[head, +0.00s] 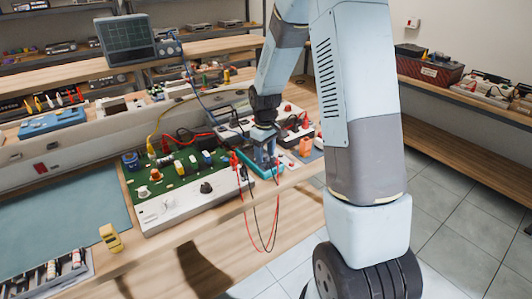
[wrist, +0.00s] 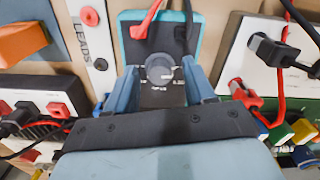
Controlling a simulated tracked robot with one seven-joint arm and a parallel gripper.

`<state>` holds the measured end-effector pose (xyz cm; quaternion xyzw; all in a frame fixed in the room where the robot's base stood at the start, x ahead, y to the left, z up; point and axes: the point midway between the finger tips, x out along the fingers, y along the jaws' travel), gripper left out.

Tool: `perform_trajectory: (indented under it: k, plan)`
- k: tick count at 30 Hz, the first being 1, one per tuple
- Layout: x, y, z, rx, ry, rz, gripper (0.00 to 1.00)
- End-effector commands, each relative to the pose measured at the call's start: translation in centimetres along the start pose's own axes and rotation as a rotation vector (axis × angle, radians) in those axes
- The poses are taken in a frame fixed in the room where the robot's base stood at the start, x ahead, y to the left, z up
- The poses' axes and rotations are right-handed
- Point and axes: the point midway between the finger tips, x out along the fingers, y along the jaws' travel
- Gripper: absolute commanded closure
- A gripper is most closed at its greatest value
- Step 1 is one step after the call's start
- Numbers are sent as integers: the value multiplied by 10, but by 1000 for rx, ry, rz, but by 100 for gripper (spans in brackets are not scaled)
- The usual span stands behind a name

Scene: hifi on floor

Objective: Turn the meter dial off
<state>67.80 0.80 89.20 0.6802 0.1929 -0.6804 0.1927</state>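The meter is a dark-faced box with a teal casing (wrist: 124,42), seen in the wrist view with a red and a black lead plugged into its face. Its round grey dial (wrist: 158,70) sits in the middle of the face, with printed marks around it. My gripper (wrist: 160,82) is open, with one blue-grey finger on each side of the dial and a small gap showing. Contact with the meter face cannot be told. In the head view the teal meter (head: 269,174) lies on the bench under my gripper (head: 263,160), which hides most of it.
A white panel with a green board (head: 190,205) stands left of the meter, with red and black leads hanging over the bench edge. An orange block (head: 306,147) and a box with red and black plugs (wrist: 42,112) are close by.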

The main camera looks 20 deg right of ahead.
Motion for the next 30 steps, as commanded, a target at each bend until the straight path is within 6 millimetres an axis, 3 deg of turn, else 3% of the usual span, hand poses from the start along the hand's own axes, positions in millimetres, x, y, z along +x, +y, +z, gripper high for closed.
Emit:
perform_trajectory:
  k: [6,11,24,30]
  plan:
    - [-1,0,0,1,0,0,46]
    - [-15,1,-1,1,3,2,46]
    - [-99,1,-2,1,3,2,46]
    - [-126,1,-2,0,1,1,46]
